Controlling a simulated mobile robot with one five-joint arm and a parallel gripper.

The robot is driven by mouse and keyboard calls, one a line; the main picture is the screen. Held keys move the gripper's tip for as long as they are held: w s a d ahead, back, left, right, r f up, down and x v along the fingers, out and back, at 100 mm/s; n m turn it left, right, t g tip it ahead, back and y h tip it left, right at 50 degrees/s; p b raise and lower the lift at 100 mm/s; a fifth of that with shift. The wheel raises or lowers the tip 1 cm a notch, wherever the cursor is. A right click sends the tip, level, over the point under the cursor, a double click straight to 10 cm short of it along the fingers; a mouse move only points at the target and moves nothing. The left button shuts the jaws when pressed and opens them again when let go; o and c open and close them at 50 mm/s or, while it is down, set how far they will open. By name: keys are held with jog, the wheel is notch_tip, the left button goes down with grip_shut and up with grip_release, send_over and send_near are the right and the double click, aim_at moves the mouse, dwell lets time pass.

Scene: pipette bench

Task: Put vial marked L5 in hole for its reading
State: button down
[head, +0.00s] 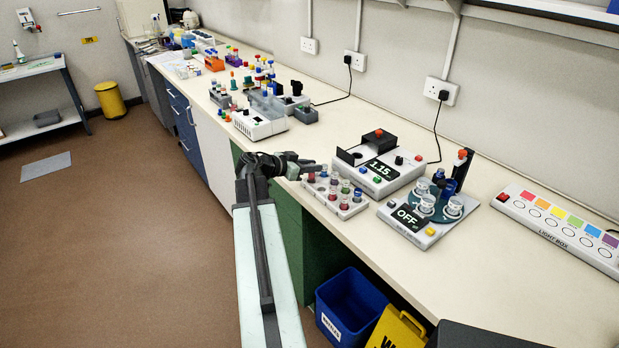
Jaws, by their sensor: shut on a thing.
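My gripper (311,165) is at the left end of a pale rack (352,211) near the bench's front edge. It is shut on a small vial, mostly hidden by the fingers; whether this vial is still seated in the rack I cannot tell. Several vials with red, green and dark contents stand in the rack, such as a red one (344,203). No L5 mark is readable at this size. Behind the rack is a white meter (399,178) with a black hood and a display (381,170) reading about 1.15.
A device with a teal turntable (441,214) and a display reading OFF stands right of the rack. A light box (560,231) with coloured squares lies further right. Other equipment (262,122) crowds the bench to the left. A blue bin (350,306) stands below.

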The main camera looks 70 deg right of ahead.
jog(key=shift+f+b, duration=0.65)
jog(key=shift+f, duration=0.8)
jog(key=c, duration=1.3)
grip_release()
jog(key=shift+o, duration=0.2)
jog(key=shift+r, duration=0.1)
jog(key=shift+r, duration=0.1)
jog(key=p+v, duration=0.5)
jog(key=v, duration=0.7)
jog(key=shift+w+r, duration=0.1)
